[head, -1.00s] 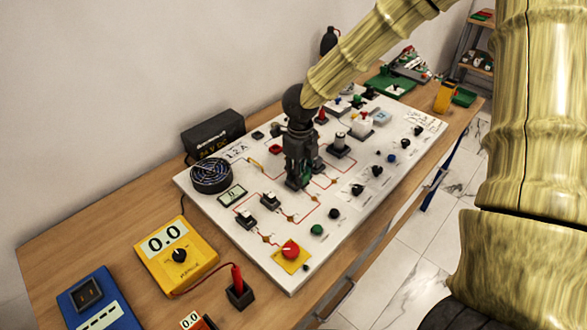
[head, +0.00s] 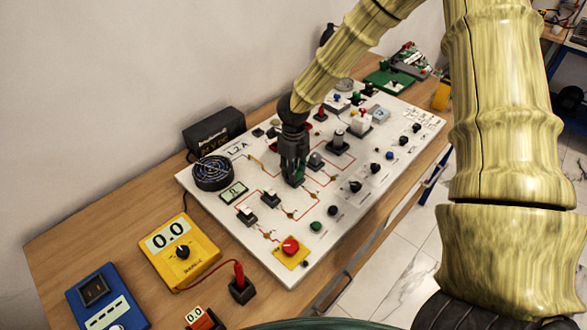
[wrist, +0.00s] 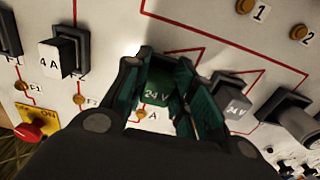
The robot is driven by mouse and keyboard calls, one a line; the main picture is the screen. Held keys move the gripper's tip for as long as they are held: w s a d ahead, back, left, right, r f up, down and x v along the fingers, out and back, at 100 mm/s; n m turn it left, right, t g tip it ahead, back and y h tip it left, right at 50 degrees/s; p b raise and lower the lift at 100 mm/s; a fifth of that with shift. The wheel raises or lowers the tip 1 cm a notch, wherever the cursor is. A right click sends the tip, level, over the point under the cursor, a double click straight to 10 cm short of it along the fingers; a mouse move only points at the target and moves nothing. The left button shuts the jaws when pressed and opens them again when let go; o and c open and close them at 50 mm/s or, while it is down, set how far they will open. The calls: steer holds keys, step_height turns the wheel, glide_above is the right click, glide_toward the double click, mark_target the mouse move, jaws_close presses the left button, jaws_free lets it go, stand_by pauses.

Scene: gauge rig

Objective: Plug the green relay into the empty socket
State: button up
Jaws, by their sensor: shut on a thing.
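The green relay (wrist: 158,82), marked 24 V, sits between the two fingers of my gripper (wrist: 162,108) in the wrist view. The fingers are shut on it, one on each side. In the head view my gripper (head: 293,180) points down at the middle of the white panel (head: 225,212), and its fingers largely cover the relay. The empty socket cannot be made out; the area under the relay is hidden. I cannot tell whether the relay is seated or just above the panel. A grey 24 V block (wrist: 232,97) stands right beside the gripper, and in the head view too (head: 316,160).
The 4 A fuse block (wrist: 62,52) is left of the gripper in the wrist view. A red knob on a yellow plate (head: 291,247) is at the panel's front. A yellow meter (head: 180,250) reads 0.0. A black fan (head: 212,173) is at the left.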

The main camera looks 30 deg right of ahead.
steer(key=o, duration=1)
steer(key=shift+o, duration=0.2)
steer(key=shift+r, duration=0.15)
step_height(320, 180, up, 12)
steer(key=b, duration=0.3)
